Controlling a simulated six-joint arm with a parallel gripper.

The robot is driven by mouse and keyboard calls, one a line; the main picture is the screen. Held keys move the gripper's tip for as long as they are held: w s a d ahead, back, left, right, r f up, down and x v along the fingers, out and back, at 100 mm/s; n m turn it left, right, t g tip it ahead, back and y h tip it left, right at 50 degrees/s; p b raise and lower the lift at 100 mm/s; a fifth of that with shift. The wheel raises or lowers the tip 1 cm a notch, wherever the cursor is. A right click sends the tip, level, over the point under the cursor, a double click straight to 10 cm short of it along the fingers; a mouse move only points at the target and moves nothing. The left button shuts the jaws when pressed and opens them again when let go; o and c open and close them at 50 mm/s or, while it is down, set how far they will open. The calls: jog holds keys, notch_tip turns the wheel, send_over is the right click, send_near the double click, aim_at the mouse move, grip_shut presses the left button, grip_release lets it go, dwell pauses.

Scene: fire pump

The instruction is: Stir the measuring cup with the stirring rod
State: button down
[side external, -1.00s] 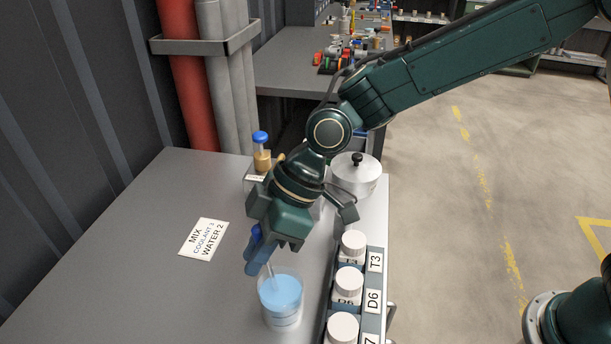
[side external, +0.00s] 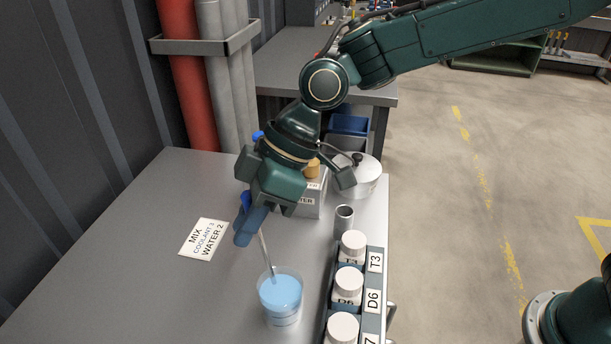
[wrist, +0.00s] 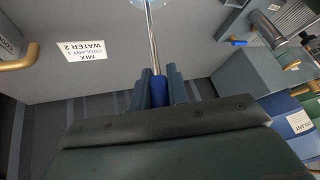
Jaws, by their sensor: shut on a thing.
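My gripper (side external: 250,222) is shut on the blue handle of the stirring rod (side external: 264,250), above and to the upper left of the measuring cup. I cannot tell how deep the tip sits in the liquid. The measuring cup (side external: 282,300) is clear, stands upright on the grey table and holds light blue liquid. In the wrist view my gripper (wrist: 158,80) holds the rod (wrist: 152,40); only an edge of the cup (wrist: 148,3) shows at the top.
A rack of white-capped bottles (side external: 348,285) stands close right of the cup. An empty metal tube holder (side external: 343,220) and a lidded pot (side external: 357,175) are behind it. A label card (side external: 204,239) lies left. A water container (side external: 312,200) is behind my gripper.

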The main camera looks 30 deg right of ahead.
jog(key=shift+w+r, duration=0.2)
jog(key=shift+r, duration=0.95)
dwell(0.4)
jog(key=shift+r, duration=2.35)
